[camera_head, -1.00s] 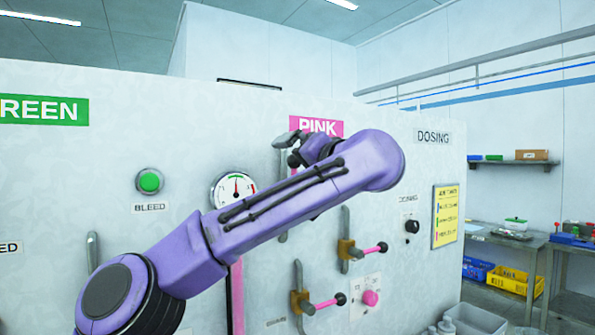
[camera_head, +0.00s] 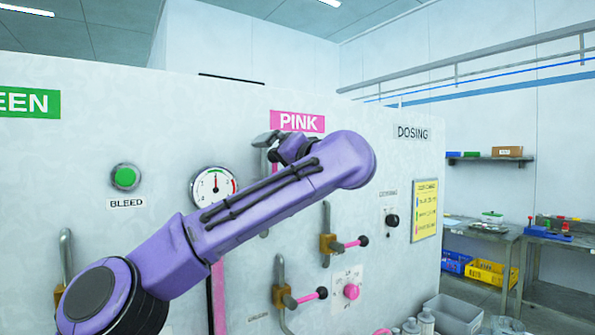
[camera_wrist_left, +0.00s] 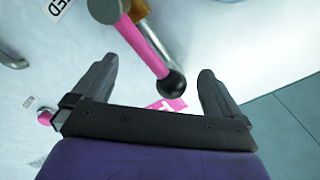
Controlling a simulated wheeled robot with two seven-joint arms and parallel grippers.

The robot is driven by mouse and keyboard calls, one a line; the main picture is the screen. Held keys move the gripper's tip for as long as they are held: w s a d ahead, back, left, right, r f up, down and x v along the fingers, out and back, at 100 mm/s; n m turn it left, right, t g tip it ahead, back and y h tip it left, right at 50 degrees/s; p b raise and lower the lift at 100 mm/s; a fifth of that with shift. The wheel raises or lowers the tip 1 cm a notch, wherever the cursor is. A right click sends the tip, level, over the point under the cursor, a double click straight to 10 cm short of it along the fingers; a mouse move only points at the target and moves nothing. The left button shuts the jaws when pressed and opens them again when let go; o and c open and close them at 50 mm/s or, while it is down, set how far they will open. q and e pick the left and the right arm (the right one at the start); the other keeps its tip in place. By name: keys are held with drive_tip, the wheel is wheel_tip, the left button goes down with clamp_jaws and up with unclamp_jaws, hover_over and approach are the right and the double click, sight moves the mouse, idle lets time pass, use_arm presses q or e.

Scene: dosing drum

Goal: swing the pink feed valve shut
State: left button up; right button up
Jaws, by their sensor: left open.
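My left gripper (camera_head: 268,143) is raised in front of the panel, just below the pink PINK sign (camera_head: 297,121). In the left wrist view the jaws (camera_wrist_left: 158,85) are apart. A pink lever (camera_wrist_left: 141,44) with a black ball end (camera_wrist_left: 172,84) reaches into the space between the fingers, and neither finger visibly touches it. A label ending in "ED" is cut off at the top of that view. In the head view my forearm and gripper hide most of this valve. My right gripper is out of view.
Two lower valves with pink handles, the upper (camera_head: 350,243) and the lower (camera_head: 306,297), stick out right of my forearm. A pink knob (camera_head: 351,291), a gauge (camera_head: 213,186) and a green bleed button (camera_head: 125,177) are on the panel. Benches stand far right.

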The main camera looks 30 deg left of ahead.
use_arm(q)
drive_tip(key=w+d+f+b, duration=0.2)
drive_tip(key=w+d+f, duration=0.1)
drive_tip(key=w+f, duration=0.4)
wheel_tip(320, 180, down, 2)
drive_tip(key=shift+w+d+f, duration=0.15)
drive_tip(key=shift+w, duration=0.25)
idle(1.4)
drive_tip(key=shift+s, duration=0.1)
